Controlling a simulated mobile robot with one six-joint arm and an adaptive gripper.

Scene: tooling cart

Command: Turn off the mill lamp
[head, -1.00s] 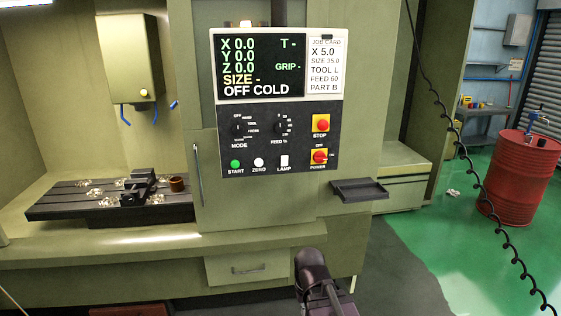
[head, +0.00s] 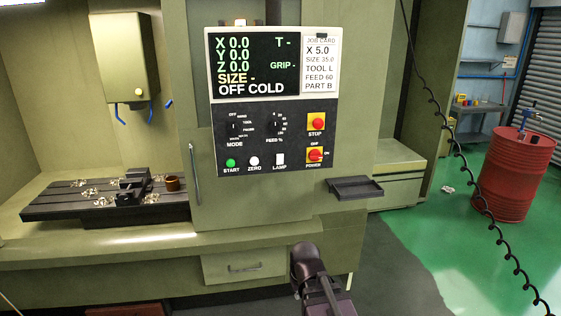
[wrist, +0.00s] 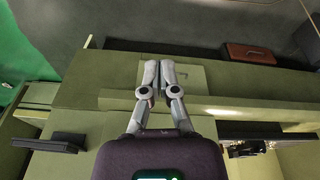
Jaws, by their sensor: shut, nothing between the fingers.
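The mill's control panel (head: 264,142) faces me in the head view, below its screen. The white lamp switch (head: 280,159), labelled LAMP, sits in the panel's bottom row, right of the ZERO button (head: 254,161) and left of the red and yellow POWER switch (head: 315,155). Whether the switch is up or down is too small to tell. My arm shows at the bottom of the head view, below and apart from the panel. In the wrist view my gripper (wrist: 158,72) is shut and empty, its fingertips together in front of the green cabinet. The lamp switch is not in the wrist view.
A small dark tray (head: 355,188) juts out right of and below the panel. A vertical door handle (head: 193,175) is at the left. The mill table (head: 60,206) with a vise stands further left. A coiled cable hangs at the right, before a red drum (head: 514,175).

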